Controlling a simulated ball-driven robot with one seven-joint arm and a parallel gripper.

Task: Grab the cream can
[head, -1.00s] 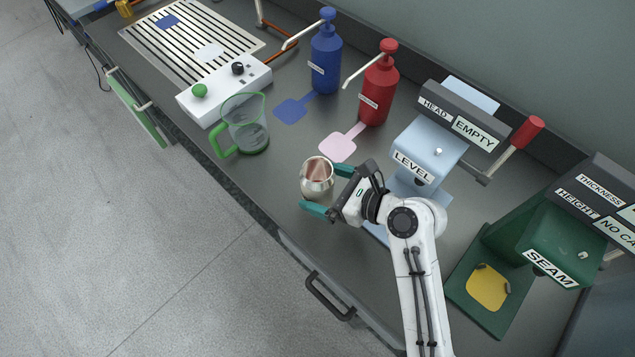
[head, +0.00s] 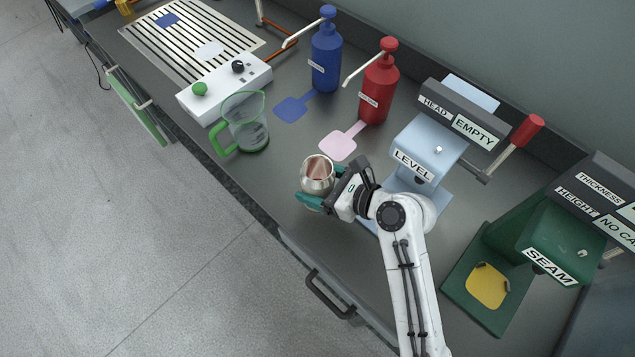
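The can (head: 317,178) is a small, open-topped metal vessel with a shiny silver-copper look, upright on the dark counter near its front edge. It looks metallic more than cream. My gripper (head: 325,185) reaches it from the right with its teal fingers spread, one on each side of the can. The near finger lies in front of the can's lower side; the far finger is partly hidden behind the can. The fingers look about as wide apart as before, and I cannot see firm contact.
A green-handled clear jug (head: 246,130) stands to the left. Blue (head: 326,62) and red (head: 377,92) pump bottles stand behind. The blue LEVEL machine (head: 427,150) and green SEAM machine (head: 560,240) are to the right. A pale pink patch (head: 338,146) lies just behind the can.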

